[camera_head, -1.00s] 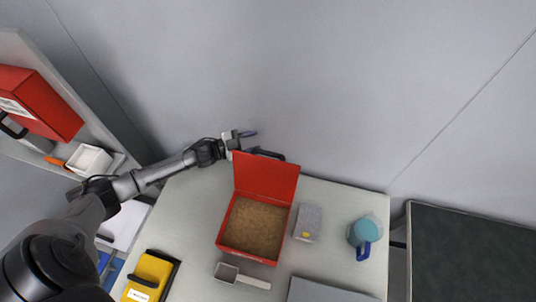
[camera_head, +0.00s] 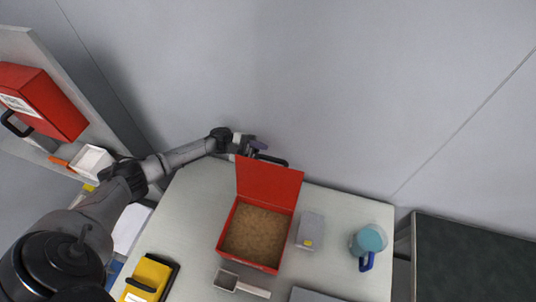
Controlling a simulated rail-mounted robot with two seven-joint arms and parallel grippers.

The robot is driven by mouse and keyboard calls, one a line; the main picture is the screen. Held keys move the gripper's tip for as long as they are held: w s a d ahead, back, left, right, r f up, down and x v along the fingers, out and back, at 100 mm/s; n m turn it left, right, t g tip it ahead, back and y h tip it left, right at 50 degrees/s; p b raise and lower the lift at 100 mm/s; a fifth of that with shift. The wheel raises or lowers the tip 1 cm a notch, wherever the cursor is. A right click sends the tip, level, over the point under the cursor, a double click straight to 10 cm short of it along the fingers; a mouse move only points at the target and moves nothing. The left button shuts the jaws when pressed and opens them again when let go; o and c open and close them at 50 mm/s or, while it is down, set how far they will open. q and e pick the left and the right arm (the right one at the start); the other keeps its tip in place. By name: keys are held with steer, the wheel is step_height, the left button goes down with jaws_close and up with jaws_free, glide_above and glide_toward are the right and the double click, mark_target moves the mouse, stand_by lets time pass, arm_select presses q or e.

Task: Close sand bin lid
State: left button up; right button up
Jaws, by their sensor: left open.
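The red sand bin (camera_head: 222,238) stands on the white table with brown sand (camera_head: 255,233) in it. Its red lid (camera_head: 268,184) is raised, standing up along the bin's far edge. My left gripper (camera_head: 262,151) is open behind the top edge of the lid, at its left half. Part of the gripper is close to the lid, and I cannot tell whether it touches. My right gripper is not in view.
A scoop (camera_head: 240,285) lies in front of the bin. A grey block (camera_head: 310,230) and a blue jug (camera_head: 368,241) stand to the right. A yellow box (camera_head: 148,277) is at the front left. A red case (camera_head: 45,103) is on a shelf at left. The wall is behind the table.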

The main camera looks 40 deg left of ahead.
mark_target(268, 157)
arm_select(q)
steer(key=shift+p+x, duration=0.4)
steer(key=shift+x, duration=1.35)
jaws_close()
